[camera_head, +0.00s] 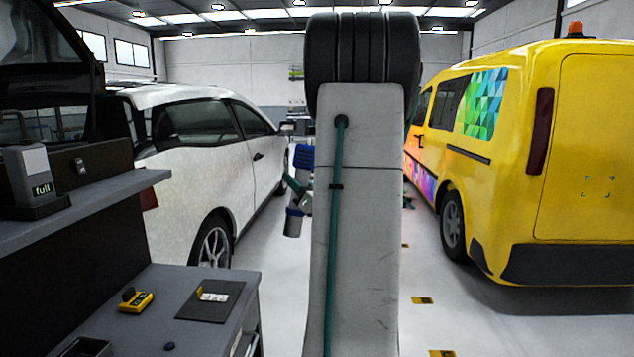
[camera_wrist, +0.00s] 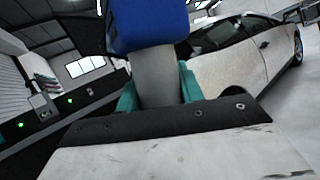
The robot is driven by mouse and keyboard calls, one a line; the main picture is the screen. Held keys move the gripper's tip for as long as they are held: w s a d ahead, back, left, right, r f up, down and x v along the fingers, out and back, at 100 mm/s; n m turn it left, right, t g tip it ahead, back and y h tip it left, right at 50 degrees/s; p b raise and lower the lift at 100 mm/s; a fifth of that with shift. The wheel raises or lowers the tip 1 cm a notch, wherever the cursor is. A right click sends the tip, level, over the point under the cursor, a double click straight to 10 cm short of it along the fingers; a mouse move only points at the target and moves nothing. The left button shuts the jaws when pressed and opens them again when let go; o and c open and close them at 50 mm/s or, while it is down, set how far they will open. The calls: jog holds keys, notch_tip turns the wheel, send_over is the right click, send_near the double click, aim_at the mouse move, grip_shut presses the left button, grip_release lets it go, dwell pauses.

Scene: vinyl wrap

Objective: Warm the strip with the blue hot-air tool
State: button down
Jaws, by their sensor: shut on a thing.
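The blue hot-air tool (camera_head: 304,157) has a blue upper part and a grey lower body, and hangs just left of my arm in the head view. My gripper (camera_head: 298,195) has teal fingers and is shut around the tool's grey body. In the wrist view, the tool's blue part (camera_wrist: 148,25) is at the top, with its grey shaft between the teal fingers of my gripper (camera_wrist: 158,88). My arm hides part of the tool and gripper. I cannot pick out the strip for certain; the yellow van (camera_head: 545,150) carries a blue-green patterned panel (camera_head: 486,103) and a colourful band along its side.
A white car (camera_head: 190,160) stands left, also seen in the wrist view (camera_wrist: 225,65). A dark workbench (camera_head: 230,290) at the near left holds a yellow device (camera_head: 136,301) and a dark mat (camera_head: 222,313). Pale floor (camera_head: 280,310) lies open between the vehicles.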

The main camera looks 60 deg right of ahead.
jog(key=w+a+f, duration=0.2)
jog(key=w+a, duration=0.2)
jog(key=w, duration=0.5)
jog(key=w+a+f, duration=0.2)
jog(key=w+a, duration=0.2)
jog(key=w, duration=0.5)
jog(key=shift+w+a+f, duration=0.15)
jog(key=shift+a+f, duration=0.15)
jog(key=shift+f, duration=0.1)
dwell(2.0)
jog(key=s+d+r, duration=0.2)
jog(key=s, duration=0.4)
jog(key=s+d+r, duration=0.2)
jog(key=s+d, duration=0.1)
jog(key=s, duration=0.4)
jog(key=s+d+r, duration=0.2)
jog(key=s+d, duration=0.1)
jog(key=s, duration=0.4)
jog(key=shift+s+d, duration=0.2)
